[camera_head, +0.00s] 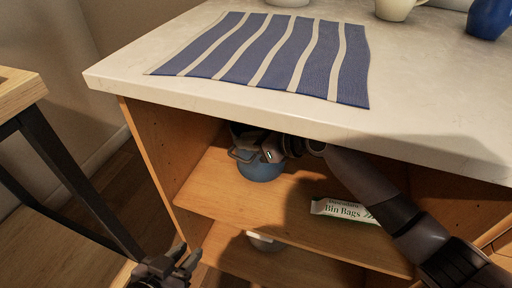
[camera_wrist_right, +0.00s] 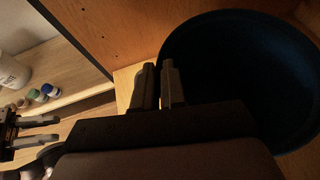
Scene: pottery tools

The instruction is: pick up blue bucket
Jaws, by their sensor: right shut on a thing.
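The blue bucket (camera_head: 262,171) stands on the upper shelf inside the cabinet, with a handle at its left side. My right arm reaches in under the counter, and my right gripper (camera_head: 270,150) is at the bucket's upper part. In the right wrist view the dark inside of the bucket (camera_wrist_right: 245,80) fills the right side. My right gripper's fingers (camera_wrist_right: 158,85) are close together at its near rim, shut on the bucket; the exact contact is hard to see. My left gripper (camera_head: 190,253) is low in front of the cabinet, open and empty. It also shows in the right wrist view (camera_wrist_right: 55,129).
A bin bags packet (camera_head: 341,210) lies on the same shelf, right of the bucket. A pale object (camera_head: 264,242) sits on the lower shelf. The counter edge (camera_head: 260,115) is close above my right arm. A table (camera_head: 18,88) stands at left.

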